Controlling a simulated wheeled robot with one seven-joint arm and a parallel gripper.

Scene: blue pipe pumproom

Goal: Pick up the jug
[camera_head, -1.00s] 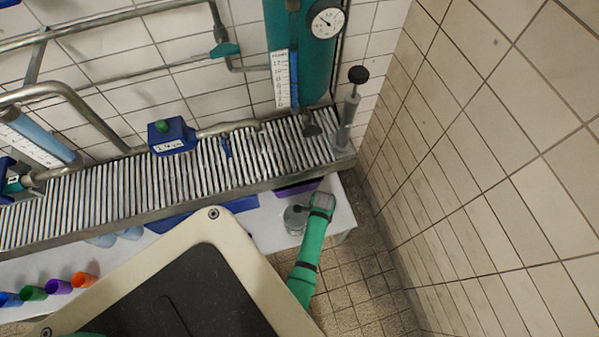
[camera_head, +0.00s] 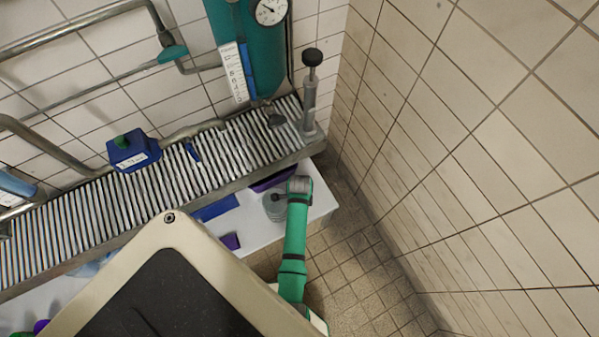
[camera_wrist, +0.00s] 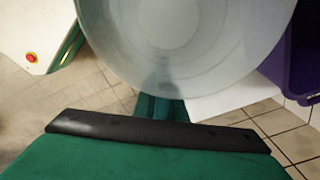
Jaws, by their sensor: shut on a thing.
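The jug (camera_head: 274,207) is grey and see-through, over the right end of the white bench in the head view. My gripper (camera_head: 297,186) is at its upper right side, at the end of my green arm. In the wrist view the jug (camera_wrist: 175,35) fills the top middle as a large round grey shape. My gripper (camera_wrist: 160,105) is shut on the jug there; its fingers are mostly hidden behind the jug. I cannot tell from the head view whether the jug touches the bench.
The white bench (camera_head: 322,205) runs below a slatted metal shelf (camera_head: 165,185). A purple bin (camera_head: 268,181) is close behind the jug. A blue item (camera_head: 215,208) and a small purple item (camera_head: 230,241) lie further left. A tiled wall (camera_head: 450,150) bounds the right; tiled floor (camera_head: 345,265) is open.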

